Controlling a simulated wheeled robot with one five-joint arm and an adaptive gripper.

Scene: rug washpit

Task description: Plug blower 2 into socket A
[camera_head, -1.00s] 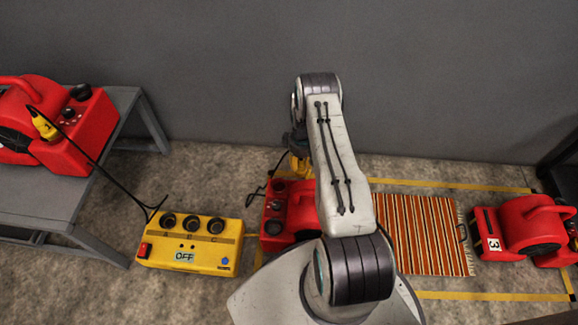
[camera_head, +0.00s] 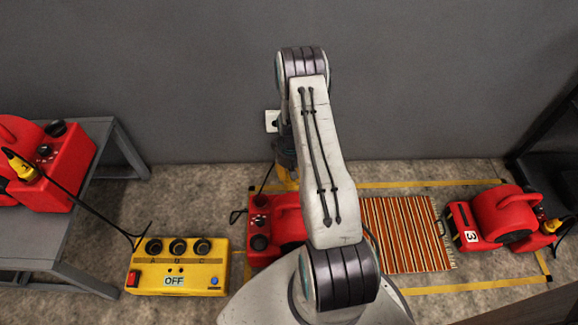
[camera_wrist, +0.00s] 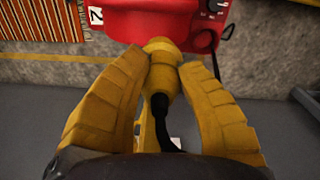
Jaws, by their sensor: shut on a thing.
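Blower 2 (camera_head: 287,213) is red and stands on the floor, partly hidden behind my arm. Its red housing with the "2" label also shows at the top of the wrist view (camera_wrist: 150,22). My gripper (camera_wrist: 166,62) is shut on a yellow plug (camera_wrist: 161,80) with a black cord, close to the blower in that view. In the head view my gripper (camera_head: 286,178) is just behind the blower, mostly hidden by my arm. The yellow socket box (camera_head: 205,282) is to the left of the blower. Its leftmost socket, A (camera_head: 154,246), looks empty. The display reads OFF.
A grey table (camera_head: 62,238) at left holds a red blower (camera_head: 65,165), its cord hanging towards the box. A striped rug (camera_head: 400,235) and blower 3 (camera_head: 500,215) are at right. A wall outlet (camera_head: 272,121) is behind my arm. Floor is clear behind the box.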

